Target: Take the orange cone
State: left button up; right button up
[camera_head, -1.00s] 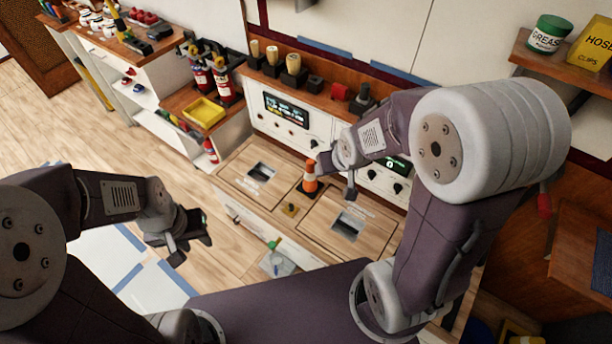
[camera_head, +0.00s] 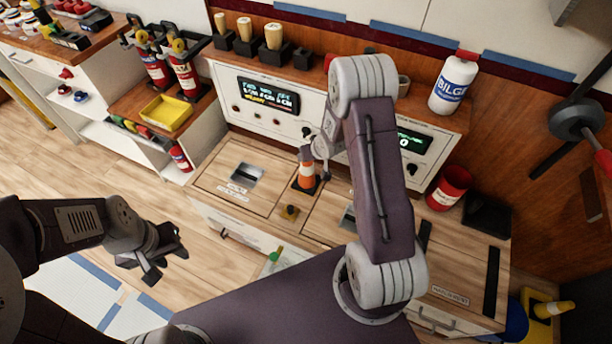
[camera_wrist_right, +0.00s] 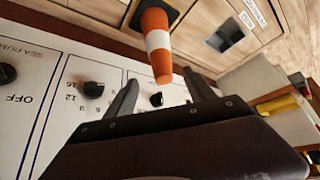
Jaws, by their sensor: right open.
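The orange cone (camera_head: 306,174) with a white band stands upright on a dark square base on the wooden counter, between two inset hatches. In the right wrist view the cone (camera_wrist_right: 157,42) points its tip toward my right gripper (camera_wrist_right: 160,77). That gripper is open, and the tip shows between its fingertips; I cannot tell if they touch it. In the head view my right gripper (camera_head: 322,152) is beside the cone's upper part, partly hidden by my arm. My left gripper (camera_head: 155,262) is open and empty, over the floor at the left.
A control panel with a lit display (camera_head: 268,96) rises behind the counter.

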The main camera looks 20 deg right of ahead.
aim_at(307, 169)
jog(key=b+x, duration=0.1)
jog(key=x, duration=0.6)
jog(key=shift+a+b, duration=0.15)
jog(key=shift+b, duration=0.15)
jog(key=shift+r, duration=0.2)
jog(key=shift+c, duration=1.2)
grip_shut()
